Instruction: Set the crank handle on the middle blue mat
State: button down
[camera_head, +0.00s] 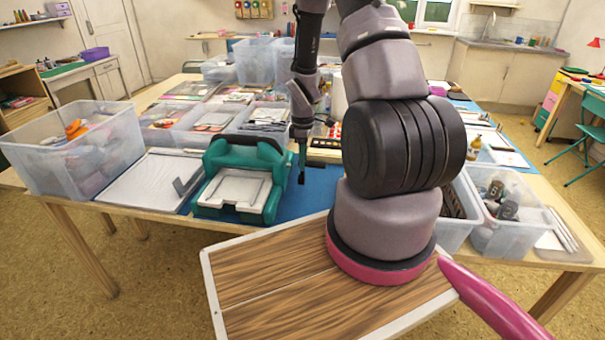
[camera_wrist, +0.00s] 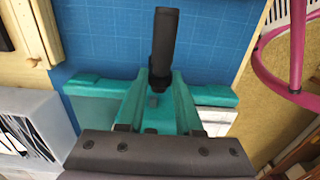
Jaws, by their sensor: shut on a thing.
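The crank handle (camera_wrist: 164,45) is a black grip with a thin dark stem. In the wrist view its stem is between the two fingers of my gripper (camera_wrist: 157,85), which is shut on it. In the head view my gripper (camera_head: 302,158) points down over the middle blue mat (camera_head: 319,188), just right of the teal press. The dark handle (camera_head: 301,178) shows small at the fingertips. The mat's blue grid (camera_wrist: 105,35) fills the upper part of the wrist view behind the handle. I cannot tell whether the handle touches the mat.
The teal press (camera_head: 240,180) stands on the left part of the mat, close to my gripper. Clear bins (camera_head: 75,150) and (camera_head: 510,225) stand to the left and right. The mat right of the press looks bare, partly hidden by my arm.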

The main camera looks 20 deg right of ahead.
jog(key=shift+f, duration=2.25)
jog(key=shift+f, duration=0.15)
jog(key=c, duration=0.6)
grip_release()
